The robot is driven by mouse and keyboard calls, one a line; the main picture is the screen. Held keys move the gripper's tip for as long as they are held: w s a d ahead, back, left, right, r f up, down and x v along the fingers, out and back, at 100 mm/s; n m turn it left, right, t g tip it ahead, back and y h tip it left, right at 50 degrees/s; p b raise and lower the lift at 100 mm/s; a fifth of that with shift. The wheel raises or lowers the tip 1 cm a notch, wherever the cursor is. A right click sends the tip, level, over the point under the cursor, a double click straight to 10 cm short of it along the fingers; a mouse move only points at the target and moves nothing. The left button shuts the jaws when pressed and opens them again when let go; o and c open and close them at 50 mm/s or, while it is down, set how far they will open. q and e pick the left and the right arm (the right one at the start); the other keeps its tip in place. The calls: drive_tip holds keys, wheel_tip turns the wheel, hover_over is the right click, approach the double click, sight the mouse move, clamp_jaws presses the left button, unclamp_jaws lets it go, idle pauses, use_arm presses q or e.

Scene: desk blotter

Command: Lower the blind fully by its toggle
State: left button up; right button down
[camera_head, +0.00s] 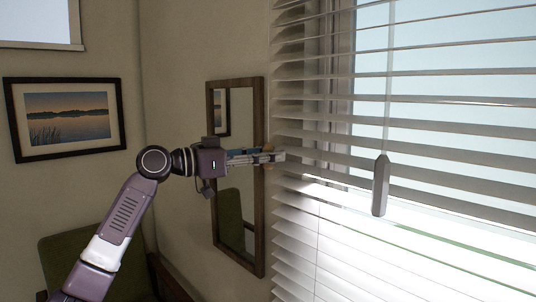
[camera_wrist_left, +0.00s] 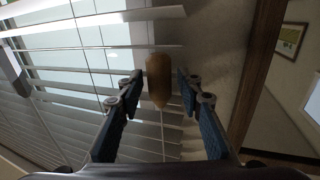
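The white slatted blind (camera_head: 455,138) hangs across the window at the right of the head view. Its slats also fill the left of the left wrist view (camera_wrist_left: 50,35). A wooden toggle (camera_wrist_left: 160,80) hangs beside the slats. In the wrist view it sits between the tips of my left gripper (camera_wrist_left: 160,88), with a gap visible on each side. My left gripper (camera_head: 268,156) points right at the blind's left edge in the head view, where it hides most of the toggle. A grey tassel (camera_head: 380,186) hangs further right in front of the slats. My right gripper is not in view.
A wood-framed mirror (camera_head: 260,215) hangs on the wall just behind my left gripper. A framed lake picture (camera_head: 66,117) hangs further left. A green chair (camera_head: 62,250) stands at the lower left, partly behind my arm.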

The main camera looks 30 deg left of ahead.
use_arm(q)
clamp_jaws()
drive_tip(key=shift+r, duration=0.15)
drive_tip(key=shift+r+p, duration=0.7)
drive_tip(key=shift+r, duration=0.1)
drive_tip(key=shift+c, duration=0.6)
unclamp_jaws()
drive_tip(key=shift+r, duration=0.1)
drive_tip(key=o, duration=0.3)
drive_tip(key=shift+o, duration=0.2)
